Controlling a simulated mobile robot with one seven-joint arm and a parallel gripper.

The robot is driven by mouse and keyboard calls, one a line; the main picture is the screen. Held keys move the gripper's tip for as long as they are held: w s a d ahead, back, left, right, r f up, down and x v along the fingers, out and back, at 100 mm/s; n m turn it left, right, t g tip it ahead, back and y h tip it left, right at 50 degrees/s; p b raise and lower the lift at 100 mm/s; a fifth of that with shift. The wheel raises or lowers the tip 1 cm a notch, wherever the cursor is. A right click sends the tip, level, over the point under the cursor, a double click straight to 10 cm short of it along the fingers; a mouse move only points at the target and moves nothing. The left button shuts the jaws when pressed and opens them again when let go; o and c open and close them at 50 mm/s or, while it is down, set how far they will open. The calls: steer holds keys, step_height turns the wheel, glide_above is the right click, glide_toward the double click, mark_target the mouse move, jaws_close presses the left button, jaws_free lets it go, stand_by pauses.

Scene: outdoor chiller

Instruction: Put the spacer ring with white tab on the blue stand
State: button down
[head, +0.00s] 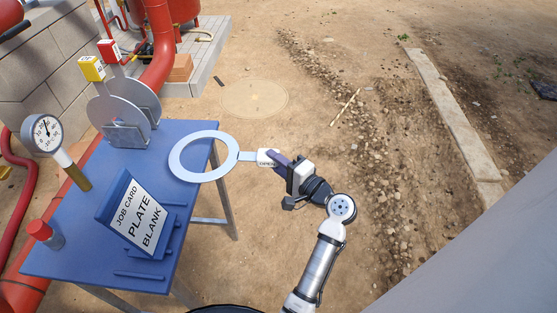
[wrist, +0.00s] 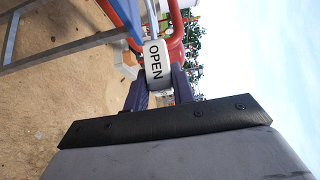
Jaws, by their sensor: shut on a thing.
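The spacer ring (head: 176,160) is a pale flat hoop with a white tab (head: 267,158) on its right side. My gripper (head: 281,164) is shut on this tab and holds the ring out to the left. In the head view the ring overlaps the right edge of the blue table (head: 185,136); its height above the top is hard to tell. A blue stand (head: 118,189) on the table carries a card reading "JOB CARD PLATE BLANK". The wrist view shows the tab (wrist: 154,62), marked "OPEN", between my gripper's fingers (wrist: 158,88); the hoop is hidden there.
Two grey discs (head: 122,108) with a yellow tab (head: 91,68) and a red tab (head: 109,51) stand in a grey holder at the table's back. A gauge (head: 47,133) and a red-capped object (head: 43,232) are at the left. Open dirt lies right of the table.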

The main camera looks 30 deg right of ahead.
steer(key=w+a+f+b, duration=0.3)
steer(key=w+a+f, duration=0.2)
steer(key=a, duration=0.2)
steer(key=shift+w+a+f, duration=0.15)
steer(key=shift+a+f, duration=0.2)
stand_by(0.4)
steer(key=c, duration=0.6)
jaws_free()
steer(key=v, duration=0.7)
